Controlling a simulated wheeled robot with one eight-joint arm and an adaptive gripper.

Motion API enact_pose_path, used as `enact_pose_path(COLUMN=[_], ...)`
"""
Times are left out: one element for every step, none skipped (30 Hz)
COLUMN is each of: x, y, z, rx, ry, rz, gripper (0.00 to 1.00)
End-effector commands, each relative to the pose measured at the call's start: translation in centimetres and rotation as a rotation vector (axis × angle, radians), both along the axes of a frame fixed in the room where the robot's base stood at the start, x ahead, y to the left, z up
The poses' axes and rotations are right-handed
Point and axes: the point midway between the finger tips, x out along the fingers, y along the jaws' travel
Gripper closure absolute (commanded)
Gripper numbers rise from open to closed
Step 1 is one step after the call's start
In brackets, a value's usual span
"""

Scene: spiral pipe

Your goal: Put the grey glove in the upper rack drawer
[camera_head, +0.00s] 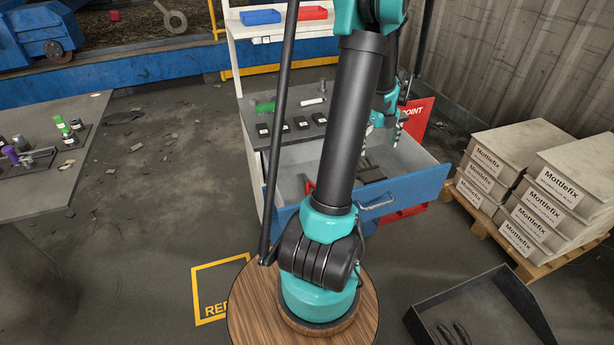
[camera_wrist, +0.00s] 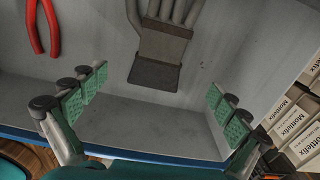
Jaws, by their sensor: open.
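The grey glove (camera_wrist: 166,45) lies flat on the floor of the open blue-fronted drawer (camera_head: 408,188), its dark cuff toward the drawer front. In the head view the glove (camera_head: 371,170) is small and partly hidden by my arm. My gripper (camera_head: 382,132) is above the drawer, fingers pointing down. In the wrist view my gripper (camera_wrist: 157,86) has its green-padded fingers wide apart, with nothing held between them. The glove's cuff shows between and slightly beyond the fingertips.
Red pliers (camera_wrist: 43,27) lie in the drawer left of the glove. Boxes (camera_head: 490,165) are stacked on a pallet at right. A black tray (camera_head: 490,303) holding dark items sits at lower right.

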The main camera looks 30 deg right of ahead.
Motion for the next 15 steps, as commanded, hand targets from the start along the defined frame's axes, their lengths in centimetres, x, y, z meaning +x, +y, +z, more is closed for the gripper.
enact_pose_path(x=[0.4, 0.7, 1.2, 1.6, 2.0, 2.5, 2.8, 3.1, 3.3, 3.4, 3.4, 3.3, 3.2, 3.0, 2.7], y=[1.1, 1.9, 3.3, 4.5, 5.9, 7.9, 9.5, 11.2, 13.3, 14.9, 16.5, 18.5, 20.1, 21.6, 23.5], z=[0.3, 0.5, 0.8, 1.1, 1.4, 1.8, 2.1, 2.4, 2.7, 2.9, 3.1, 3.3, 3.4, 3.5, 3.6], rx=[-0.004, -0.009, -0.016, -0.024, -0.033, -0.046, -0.058, -0.069, -0.086, -0.100, -0.114, -0.133, -0.148, -0.165, -0.186], ry=[-0.003, -0.007, -0.012, -0.017, -0.023, -0.030, -0.036, -0.042, -0.048, -0.052, -0.055, -0.060, -0.062, -0.065, -0.066], rz=[0.057, 0.106, 0.191, 0.268, 0.357, 0.486, 0.590, 0.697, 0.840, 0.946, 1.054, 1.194, 1.301, 1.407, 1.548], gripper=[0.01, 0.01, 0.01, 0.01, 0.01, 0.01, 0.01, 0.01, 0.01, 0.01, 0.01, 0.01, 0.01, 0.01, 0.01])
